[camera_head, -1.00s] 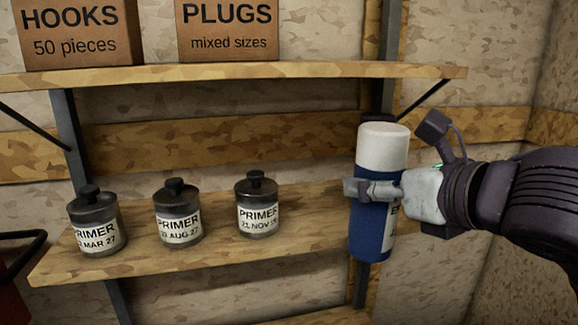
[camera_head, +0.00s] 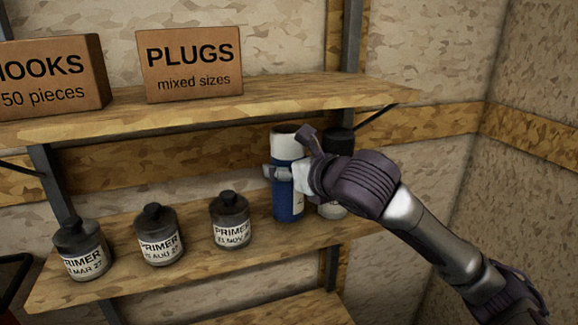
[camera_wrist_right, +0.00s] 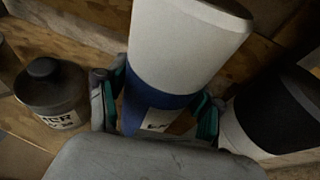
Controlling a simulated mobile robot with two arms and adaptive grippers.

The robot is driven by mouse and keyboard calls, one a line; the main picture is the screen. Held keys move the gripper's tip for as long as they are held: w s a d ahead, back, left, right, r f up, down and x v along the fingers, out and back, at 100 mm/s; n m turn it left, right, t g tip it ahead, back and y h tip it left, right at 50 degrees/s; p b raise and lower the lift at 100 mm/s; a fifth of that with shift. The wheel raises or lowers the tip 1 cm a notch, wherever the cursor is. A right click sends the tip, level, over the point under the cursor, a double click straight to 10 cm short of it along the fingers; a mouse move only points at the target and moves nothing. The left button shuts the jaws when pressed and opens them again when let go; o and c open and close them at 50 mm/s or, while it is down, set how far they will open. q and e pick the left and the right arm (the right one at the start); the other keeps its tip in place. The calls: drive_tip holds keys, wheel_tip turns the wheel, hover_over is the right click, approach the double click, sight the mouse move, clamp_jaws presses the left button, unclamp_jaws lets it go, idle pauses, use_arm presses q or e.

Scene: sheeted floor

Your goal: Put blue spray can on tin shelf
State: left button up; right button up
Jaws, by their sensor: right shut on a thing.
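The blue spray can (camera_head: 287,200) has a white cap and stands nearly upright over the lower shelf, right of the primer tins. My right gripper (camera_head: 285,174) is shut on it from the right. In the right wrist view the can (camera_wrist_right: 160,104) sits between the fingers of the gripper (camera_wrist_right: 158,112). The tin shelf (camera_head: 190,258) holds several dark primer tins, the nearest one (camera_head: 231,220) left of the can. I cannot tell whether the can's base touches the shelf. My left gripper is not in view.
A black-capped white can (camera_head: 335,150) stands just right of the blue can, partly behind my gripper; it also shows in the right wrist view (camera_wrist_right: 282,112). The upper shelf (camera_head: 250,100), with a HOOKS box (camera_head: 50,75) and a PLUGS box (camera_head: 190,65), is above.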

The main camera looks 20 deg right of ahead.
drive_tip(key=shift+w+a+f, duration=0.15)
drive_tip(key=shift+f, duration=0.6)
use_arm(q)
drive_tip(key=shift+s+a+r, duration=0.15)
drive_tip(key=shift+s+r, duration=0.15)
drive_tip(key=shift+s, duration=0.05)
use_arm(e)
drive_tip(key=shift+s, duration=0.2)
drive_tip(key=o, duration=1.1)
drive_tip(key=shift+f, duration=0.2)
drive_tip(key=o, duration=0.4)
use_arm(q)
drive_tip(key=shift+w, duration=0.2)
